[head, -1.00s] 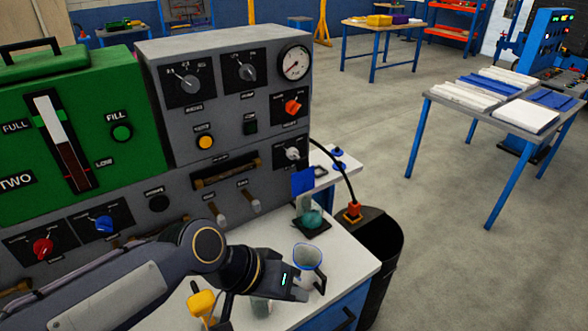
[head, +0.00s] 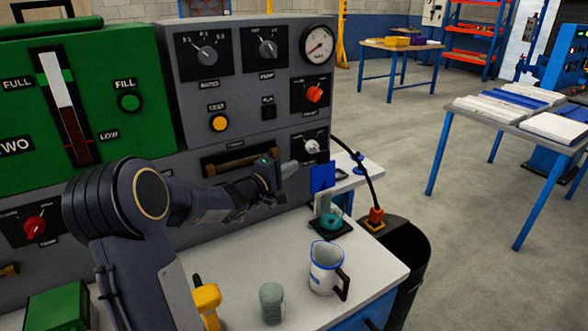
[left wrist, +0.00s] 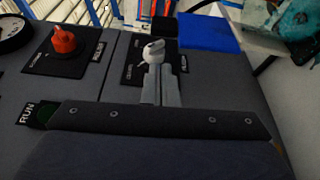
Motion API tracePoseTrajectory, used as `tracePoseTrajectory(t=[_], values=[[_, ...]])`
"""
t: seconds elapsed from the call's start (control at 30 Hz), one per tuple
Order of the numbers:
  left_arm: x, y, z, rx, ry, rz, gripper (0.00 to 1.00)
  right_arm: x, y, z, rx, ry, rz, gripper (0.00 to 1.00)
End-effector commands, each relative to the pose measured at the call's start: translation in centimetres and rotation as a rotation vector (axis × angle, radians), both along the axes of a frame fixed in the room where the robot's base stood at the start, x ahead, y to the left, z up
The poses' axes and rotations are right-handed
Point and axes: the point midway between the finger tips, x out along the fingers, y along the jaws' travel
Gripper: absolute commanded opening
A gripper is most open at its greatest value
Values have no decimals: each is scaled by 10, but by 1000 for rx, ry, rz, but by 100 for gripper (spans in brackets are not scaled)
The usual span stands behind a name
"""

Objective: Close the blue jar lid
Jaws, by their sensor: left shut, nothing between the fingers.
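A blue square flap (head: 322,177), which looks like the jar lid, stands upright behind a small jar (head: 330,222) with teal contents on a black square base. The flap also shows in the left wrist view (left wrist: 207,32), with the teal jar (left wrist: 284,14) at the top right. My left gripper (head: 291,168) is shut and empty, raised in front of the grey panel, left of the flap and apart from it. In the left wrist view its fingertips (left wrist: 155,68) point toward a white knob (left wrist: 153,52); whether they touch it I cannot tell. My right gripper is not in view.
A white jug with a blue rim (head: 325,268) and a grey-green cup (head: 272,303) stand on the white worktop (head: 240,262). The grey panel (head: 262,100) carries knobs and a gauge.

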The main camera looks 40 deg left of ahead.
Motion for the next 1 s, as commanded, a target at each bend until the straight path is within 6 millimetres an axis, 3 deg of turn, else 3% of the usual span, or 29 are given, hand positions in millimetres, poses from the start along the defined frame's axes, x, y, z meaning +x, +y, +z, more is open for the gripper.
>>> tracePoseTrajectory(t=[0.2, 0.4, 0.6, 1.0], values=[[42, -4, 0, -4, 1, -4, 0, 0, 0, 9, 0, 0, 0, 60], [69, -6, 0, -2, 0, -5, 0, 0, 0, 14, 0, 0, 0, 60], [78, -6, -2, -2, 1, -3, 0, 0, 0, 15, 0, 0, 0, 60], [78, -5, -3, 6, -3, -3, 0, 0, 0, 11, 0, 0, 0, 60]])
